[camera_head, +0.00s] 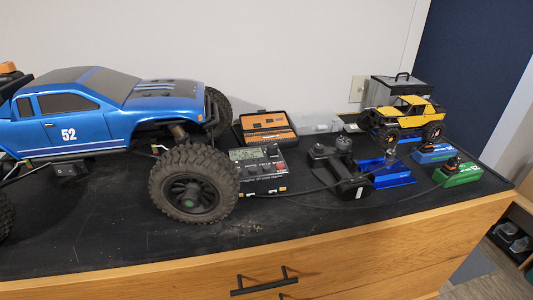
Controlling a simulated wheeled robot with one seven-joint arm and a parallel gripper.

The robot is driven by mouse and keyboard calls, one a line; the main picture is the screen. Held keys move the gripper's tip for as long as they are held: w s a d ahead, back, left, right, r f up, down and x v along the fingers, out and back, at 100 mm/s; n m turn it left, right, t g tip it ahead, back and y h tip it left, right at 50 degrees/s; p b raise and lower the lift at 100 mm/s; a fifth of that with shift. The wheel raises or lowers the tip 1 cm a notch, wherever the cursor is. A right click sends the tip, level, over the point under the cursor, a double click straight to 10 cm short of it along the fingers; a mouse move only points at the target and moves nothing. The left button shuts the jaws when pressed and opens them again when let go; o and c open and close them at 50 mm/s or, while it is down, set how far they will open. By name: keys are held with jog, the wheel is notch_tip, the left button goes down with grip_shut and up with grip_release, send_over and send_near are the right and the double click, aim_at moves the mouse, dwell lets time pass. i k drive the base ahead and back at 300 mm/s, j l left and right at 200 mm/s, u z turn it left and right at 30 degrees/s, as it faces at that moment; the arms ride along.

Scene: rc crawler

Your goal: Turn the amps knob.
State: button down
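A black box-shaped device with a grey display (250,154) and small controls, which looks like a charger or power supply (262,186), sits on the dark worktop just right of the blue truck's front wheel. A small red control (281,166) shows at the right of its face. The amps knob cannot be told apart from the other controls at this size. The wheel stands close to the device's left side and may hide part of it. My gripper is not in view.
The large blue truck (75,125) with its big tire (193,184) fills the left. An orange-and-black case (266,127) lies behind the device. A black controller (340,168), cables, blue and green parts (460,172), and a yellow crawler (407,117) stand right. The worktop's front strip (130,240) is clear.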

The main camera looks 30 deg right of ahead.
aim_at(271, 148)
jog(key=z, duration=1.35)
jog(key=k+j+z, duration=0.1)
jog(key=j, duration=0.25)
jog(key=k+j+z, duration=0.1)
jog(key=k+j, duration=0.1)
jog(key=j, duration=0.1)
